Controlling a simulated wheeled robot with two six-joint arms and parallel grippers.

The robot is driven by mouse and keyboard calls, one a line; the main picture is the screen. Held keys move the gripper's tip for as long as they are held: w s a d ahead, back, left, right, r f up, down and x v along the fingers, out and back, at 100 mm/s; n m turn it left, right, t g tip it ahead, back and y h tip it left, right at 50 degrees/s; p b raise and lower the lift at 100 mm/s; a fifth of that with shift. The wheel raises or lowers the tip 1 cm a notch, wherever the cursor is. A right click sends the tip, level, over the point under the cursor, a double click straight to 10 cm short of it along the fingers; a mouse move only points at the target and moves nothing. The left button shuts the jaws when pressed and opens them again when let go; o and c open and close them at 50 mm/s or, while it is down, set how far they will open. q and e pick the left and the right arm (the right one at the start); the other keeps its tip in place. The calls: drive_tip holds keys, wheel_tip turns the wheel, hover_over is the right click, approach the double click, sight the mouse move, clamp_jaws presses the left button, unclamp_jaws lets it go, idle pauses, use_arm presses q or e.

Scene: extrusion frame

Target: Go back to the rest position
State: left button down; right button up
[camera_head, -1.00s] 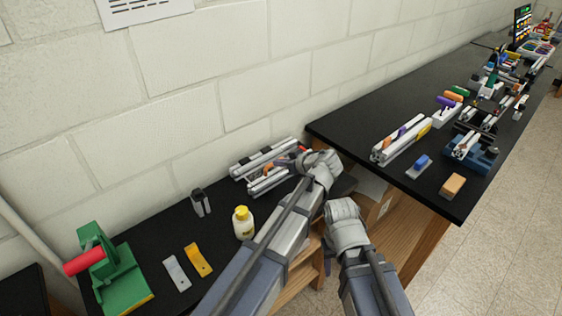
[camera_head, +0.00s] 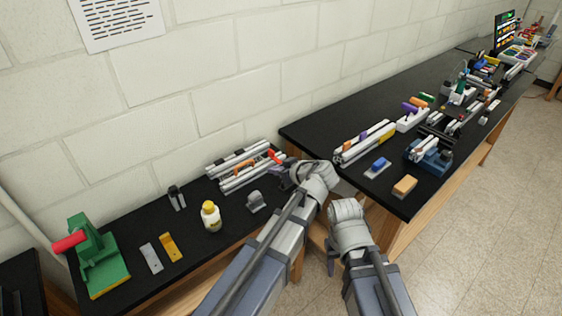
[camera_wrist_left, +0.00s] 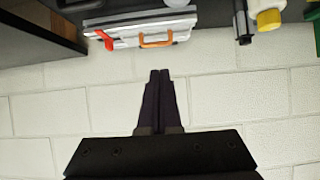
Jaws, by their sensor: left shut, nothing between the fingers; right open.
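My left gripper (camera_head: 286,174) is at the right end of the black bench, beside the light extrusion frame (camera_head: 232,182). In the left wrist view its dark fingers (camera_wrist_left: 160,78) are together with nothing between them, apart from the frame (camera_wrist_left: 140,28). The frame lies against the wall, with an orange handle (camera_head: 244,167) and a red-handled part (camera_head: 274,157) on it. My right gripper (camera_head: 331,262) hangs low beside my right wrist, in front of the gap between the benches. It is open, and its fingers are small and partly hidden.
A yellow-capped bottle (camera_head: 211,217), a grey part (camera_head: 256,201), yellow and grey plates (camera_head: 171,247) and a green device with a red handle (camera_head: 98,262) stand on the near bench. A longer black bench (camera_head: 318,131) with several parts runs right. Open floor lies beyond it.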

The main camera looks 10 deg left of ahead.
use_arm(q)
drive_tip(key=s+a+f+m+g+h, duration=0.2)
drive_tip(key=s+f+m+g+h, duration=0.5)
drive_tip(key=s+f, duration=0.5)
drive_tip(key=s+d+r+m+h, duration=0.1)
drive_tip(key=s+d+m, duration=0.6)
drive_tip(key=s+d, duration=0.3)
drive_tip(key=d, duration=0.3)
drive_tip(key=shift+s+r, duration=0.25)
drive_tip(key=shift+s, duration=0.1)
